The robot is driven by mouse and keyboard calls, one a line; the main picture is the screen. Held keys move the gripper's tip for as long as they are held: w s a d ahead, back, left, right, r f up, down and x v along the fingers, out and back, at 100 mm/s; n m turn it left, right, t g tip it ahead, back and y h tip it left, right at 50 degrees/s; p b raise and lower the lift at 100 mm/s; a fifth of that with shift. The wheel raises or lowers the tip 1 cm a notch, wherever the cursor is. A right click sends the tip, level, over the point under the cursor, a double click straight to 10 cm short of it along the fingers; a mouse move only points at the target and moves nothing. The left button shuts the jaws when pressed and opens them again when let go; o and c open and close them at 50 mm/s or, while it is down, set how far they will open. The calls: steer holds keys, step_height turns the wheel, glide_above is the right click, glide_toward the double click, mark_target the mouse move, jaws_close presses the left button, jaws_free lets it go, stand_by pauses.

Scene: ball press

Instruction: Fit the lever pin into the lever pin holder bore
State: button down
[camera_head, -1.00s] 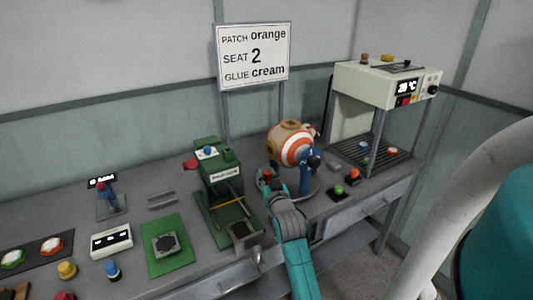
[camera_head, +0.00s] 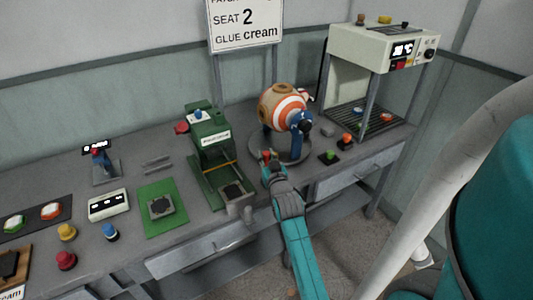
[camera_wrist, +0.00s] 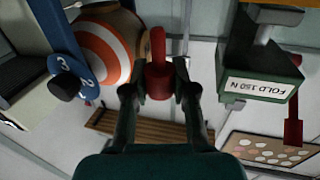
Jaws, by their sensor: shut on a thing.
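My gripper (camera_head: 267,160) is above the bench front, between the green press and the striped ball. In the wrist view my gripper (camera_wrist: 160,85) is shut on a red pin (camera_wrist: 158,82), which I take for the lever pin; its narrower end sticks out past the fingertips. In the head view the pin (camera_head: 266,155) is a small red spot. The green press (camera_head: 208,150), labelled FOLD 150 N in the wrist view (camera_wrist: 260,88), has a red lever piece (camera_head: 181,127) at its side. Grey cylinders (camera_head: 248,213) stand at its front. I cannot tell which part is the holder bore.
An orange-and-white striped ball (camera_head: 285,103) sits in a blue clamp (camera_head: 302,124) on a round base, close to my gripper. A white oven-like machine (camera_head: 375,50) stands at the right. Green and red buttons (camera_head: 329,157) lie ahead of it. A green mat (camera_head: 162,208) lies left of the press.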

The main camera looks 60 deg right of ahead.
steer(key=shift+f, duration=1.95)
steer(key=shift+f, duration=2.35)
steer(key=c, duration=0.9)
jaws_free()
steer(key=shift+o, duration=0.2)
steer(key=v, duration=1.2)
steer(key=shift+s, duration=0.1)
